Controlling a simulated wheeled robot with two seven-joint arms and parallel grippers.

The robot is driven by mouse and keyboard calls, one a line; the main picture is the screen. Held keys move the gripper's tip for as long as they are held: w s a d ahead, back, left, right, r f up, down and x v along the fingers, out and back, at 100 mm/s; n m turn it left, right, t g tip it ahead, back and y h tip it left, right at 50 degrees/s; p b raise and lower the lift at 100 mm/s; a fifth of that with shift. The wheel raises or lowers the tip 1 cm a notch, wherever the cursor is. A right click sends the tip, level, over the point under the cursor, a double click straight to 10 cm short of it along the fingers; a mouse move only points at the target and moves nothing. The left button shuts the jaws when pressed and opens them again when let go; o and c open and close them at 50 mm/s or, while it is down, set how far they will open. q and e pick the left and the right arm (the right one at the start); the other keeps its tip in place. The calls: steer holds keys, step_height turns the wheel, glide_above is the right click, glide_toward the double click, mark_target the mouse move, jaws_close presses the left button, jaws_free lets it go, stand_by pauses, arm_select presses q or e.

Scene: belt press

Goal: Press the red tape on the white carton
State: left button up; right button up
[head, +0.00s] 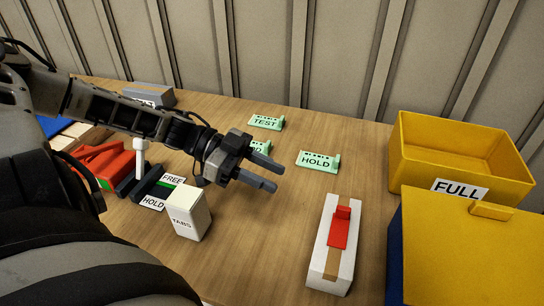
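The white carton (318,262) stands on the table at the lower right of the middle, long side running away from me. A brown strip runs along its top. The red tape (338,232) lies on top of this strip, with a raised red part at its far end. My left gripper (277,177) reaches in from the left and hangs above the table, left of and beyond the carton. Its two fingers are apart with nothing between them, and it does not touch the carton. My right gripper is not in view.
A yellow FULL bin (440,165) and a yellow-lidded box (470,260) stand right of the carton. Green HOLD (318,161) and TEST (266,122) signs stand behind. A white TABS box (187,214), a FREE/HOLD switch (155,186) and a red item (108,165) are left.

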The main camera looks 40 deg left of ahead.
arm_select(q)
steer(key=shift+v, duration=2.65)
steer(key=shift+a, duration=0.1)
steer(key=s+a, duration=0.2)
steer(key=a, duration=0.4)
steer(key=shift+r, duration=0.5)
steer(key=shift+s+a, duration=0.1)
steer(key=shift+s, duration=0.1)
